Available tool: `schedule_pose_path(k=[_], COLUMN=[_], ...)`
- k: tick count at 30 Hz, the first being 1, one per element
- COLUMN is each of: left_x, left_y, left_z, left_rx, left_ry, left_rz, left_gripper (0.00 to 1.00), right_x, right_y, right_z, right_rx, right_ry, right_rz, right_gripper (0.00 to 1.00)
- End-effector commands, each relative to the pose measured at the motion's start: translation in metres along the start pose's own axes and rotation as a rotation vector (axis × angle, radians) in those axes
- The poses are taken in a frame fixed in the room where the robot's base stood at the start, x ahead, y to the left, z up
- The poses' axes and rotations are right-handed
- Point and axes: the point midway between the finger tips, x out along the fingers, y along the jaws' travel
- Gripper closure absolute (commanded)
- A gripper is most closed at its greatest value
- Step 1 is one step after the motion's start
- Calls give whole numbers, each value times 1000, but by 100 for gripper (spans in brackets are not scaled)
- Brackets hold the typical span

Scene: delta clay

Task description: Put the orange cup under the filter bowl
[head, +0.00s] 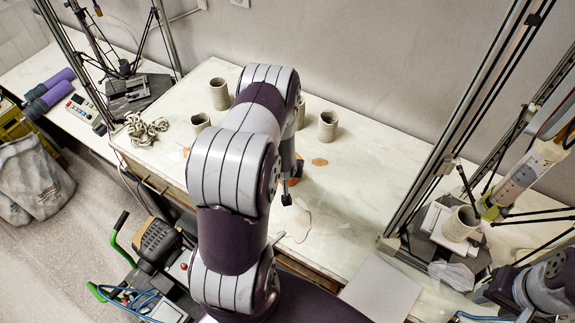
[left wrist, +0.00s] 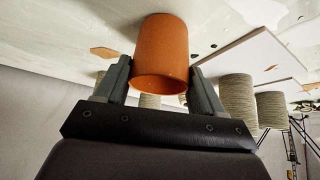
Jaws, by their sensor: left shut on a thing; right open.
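The orange cup (left wrist: 162,55) is between the two fingers of my left gripper (left wrist: 160,88) in the left wrist view. The gripper is shut on its sides, and the cup's open rim faces the camera. My right gripper (head: 487,293) is at the lower right edge, open and partly out of frame. A pale cylinder with a yellow-green lower end (head: 520,178) hangs at the right; I cannot tell whether it is the filter bowl.
Several grey ribbed clay cups stand at the table's back, one (head: 328,126) right of my arm. A clay cup (head: 461,224) stands within the right frame's struts. A clay coil heap (head: 145,130) lies at the left. The table's middle right (head: 370,170) is clear.

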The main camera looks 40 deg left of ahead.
Motion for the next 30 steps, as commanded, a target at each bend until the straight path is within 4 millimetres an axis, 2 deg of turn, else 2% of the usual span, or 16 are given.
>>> schedule_pose_path(k=[9,10,12,23,26,30], left_x=[4,4,3,-2,-15,-48], left_y=[0,1,0,1,1,1], left_z=[2,2,2,-1,-1,-1], left_rx=[1,1,1,1,1,1], left_ry=[1,1,1,2,3,5], left_rz=[0,0,0,0,1,1], left_gripper=[61,28,6,6,6,6], right_x=[5,4,3,-1,3,7], right_y=[0,0,0,0,0,0], right_z=[1,1,0,0,0,1], right_rx=[0,0,0,0,0,0], right_ry=[-1,-1,-1,0,0,-1], right_rz=[0,0,0,0,0,0], right_gripper=[57,57,57,57,57,57])
